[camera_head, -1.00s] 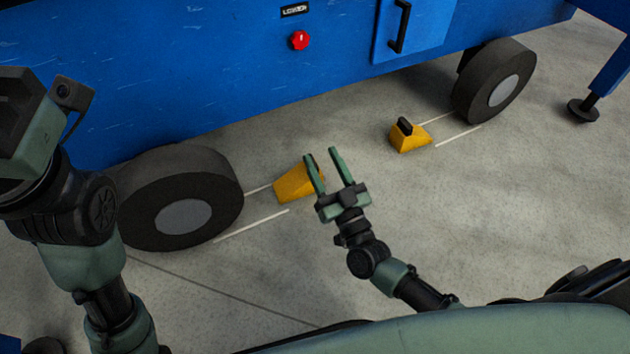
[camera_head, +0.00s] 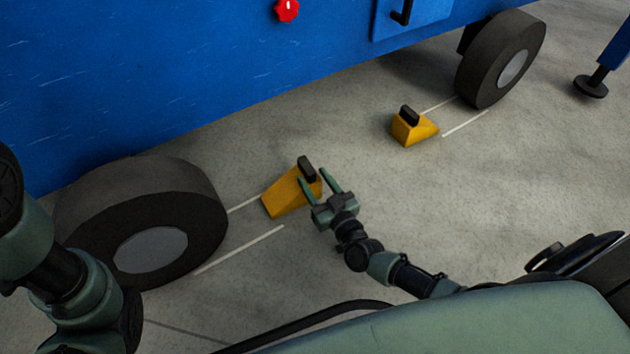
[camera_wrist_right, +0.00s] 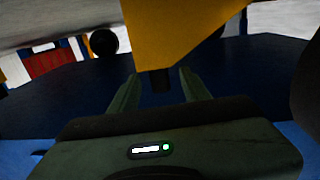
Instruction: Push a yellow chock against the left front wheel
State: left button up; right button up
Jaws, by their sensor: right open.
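A yellow chock (camera_head: 284,196) with a black handle (camera_head: 307,168) lies on the floor right of the near left wheel (camera_head: 140,225), with a short floor gap between chock and tyre. My right gripper (camera_head: 313,176) is open at the chock's right end, its fingers close to the handle. In the right wrist view, the yellow chock (camera_wrist_right: 175,35) fills the top middle, and its dark handle (camera_wrist_right: 160,80) shows between the two spread fingers. Whether they touch it I cannot tell. My left arm shows at the left edge; its gripper is out of view.
A second yellow chock (camera_head: 413,128) stands near the far right wheel (camera_head: 500,60). White floor lines (camera_head: 240,248) run beside each wheel. The blue vehicle body (camera_head: 220,80) overhangs behind. A support foot (camera_head: 590,88) stands at far right. The floor right of my gripper is clear.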

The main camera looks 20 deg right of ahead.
aim_at(302, 162)
jog(key=w+b, duration=0.1)
jog(key=w, duration=0.1)
jog(key=w+b, duration=0.1)
jog(key=w, duration=0.1)
jog(key=w+b, duration=0.2)
jog(key=shift+w+a+f, duration=0.15)
jog(key=shift+w+a, duration=0.2)
jog(key=shift+a, duration=0.05)
jog(key=shift+w, duration=0.45)
jog(key=shift+a, duration=0.1)
grip_shut()
dwell(0.6)
